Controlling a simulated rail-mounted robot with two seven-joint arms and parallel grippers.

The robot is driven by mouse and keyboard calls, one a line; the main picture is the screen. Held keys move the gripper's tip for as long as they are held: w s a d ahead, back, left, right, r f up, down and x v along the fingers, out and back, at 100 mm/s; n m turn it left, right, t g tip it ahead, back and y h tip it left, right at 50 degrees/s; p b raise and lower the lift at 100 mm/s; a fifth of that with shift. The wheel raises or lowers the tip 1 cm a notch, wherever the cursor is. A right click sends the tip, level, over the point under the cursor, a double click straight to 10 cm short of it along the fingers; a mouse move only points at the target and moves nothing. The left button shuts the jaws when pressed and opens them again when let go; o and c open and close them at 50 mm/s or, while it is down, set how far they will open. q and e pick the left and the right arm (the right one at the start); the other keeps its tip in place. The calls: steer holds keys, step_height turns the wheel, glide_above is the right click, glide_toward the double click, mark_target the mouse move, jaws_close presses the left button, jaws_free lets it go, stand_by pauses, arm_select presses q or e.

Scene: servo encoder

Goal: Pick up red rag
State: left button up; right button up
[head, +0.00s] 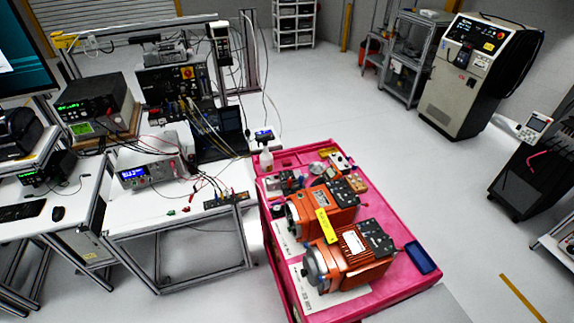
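I cannot make out a red rag for certain in the head view. The pink-red cart (405,280) stands at the centre right, and a cloth of like colour on it would be hard to tell apart. Two orange servo motors (352,258) with dark end caps lie on the cart, with a yellow label piece (326,226) between them. Neither of my grippers is in view.
A blue tray (420,257) lies at the cart's right edge. A cabinet machine (462,75) stands at back right. Open floor lies between.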

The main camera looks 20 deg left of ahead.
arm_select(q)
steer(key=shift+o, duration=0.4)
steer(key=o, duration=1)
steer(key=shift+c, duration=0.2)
